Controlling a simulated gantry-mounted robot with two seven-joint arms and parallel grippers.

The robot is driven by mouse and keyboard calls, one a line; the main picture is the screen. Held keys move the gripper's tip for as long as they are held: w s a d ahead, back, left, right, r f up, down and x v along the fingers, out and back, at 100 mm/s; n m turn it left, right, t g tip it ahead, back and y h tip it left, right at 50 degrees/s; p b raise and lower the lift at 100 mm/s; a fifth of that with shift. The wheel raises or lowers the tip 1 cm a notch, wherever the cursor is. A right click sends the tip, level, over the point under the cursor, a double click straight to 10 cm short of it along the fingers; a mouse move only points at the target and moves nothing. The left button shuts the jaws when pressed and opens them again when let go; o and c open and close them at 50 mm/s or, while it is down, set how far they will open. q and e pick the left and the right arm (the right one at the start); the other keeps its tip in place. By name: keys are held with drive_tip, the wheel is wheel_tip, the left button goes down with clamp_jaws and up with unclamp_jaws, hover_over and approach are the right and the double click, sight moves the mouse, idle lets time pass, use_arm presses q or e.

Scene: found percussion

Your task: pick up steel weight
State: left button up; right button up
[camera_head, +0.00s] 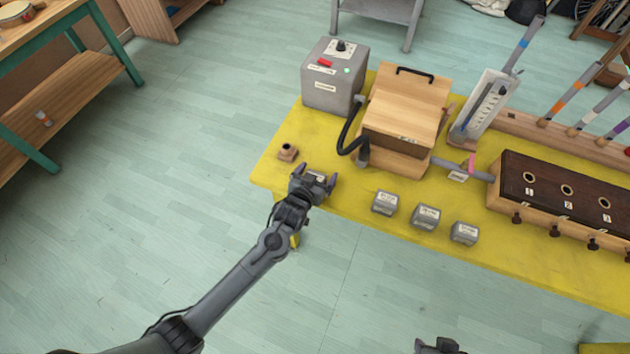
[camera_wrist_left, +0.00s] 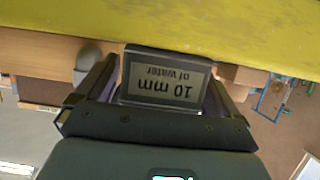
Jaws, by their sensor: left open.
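My left gripper (camera_head: 314,182) is at the near left edge of the yellow table (camera_head: 350,188). It is open, with a small grey steel weight (camera_wrist_left: 165,78) between its fingers. In the left wrist view, its label reads "10 mm of water", upside down. In the head view the gripper hides much of this weight. Three similar grey weights stand in a row to the right: the first (camera_head: 385,203), the second (camera_head: 426,217) and the third (camera_head: 464,233). Part of my right gripper (camera_head: 438,346) shows at the bottom edge; its jaws cannot be made out.
A small wooden block with a dark hole (camera_head: 287,152) sits just behind my left gripper. Behind are a grey box (camera_head: 333,80) with a black hose, a wooden bellows-like box (camera_head: 405,110) and a gauge board (camera_head: 484,105). A dark-topped wooden chest (camera_head: 565,195) stands right.

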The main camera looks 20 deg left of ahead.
use_arm(q)
drive_tip(key=shift+c, duration=0.3)
drive_tip(key=c, duration=1.2)
drive_tip(key=shift+r, duration=0.1)
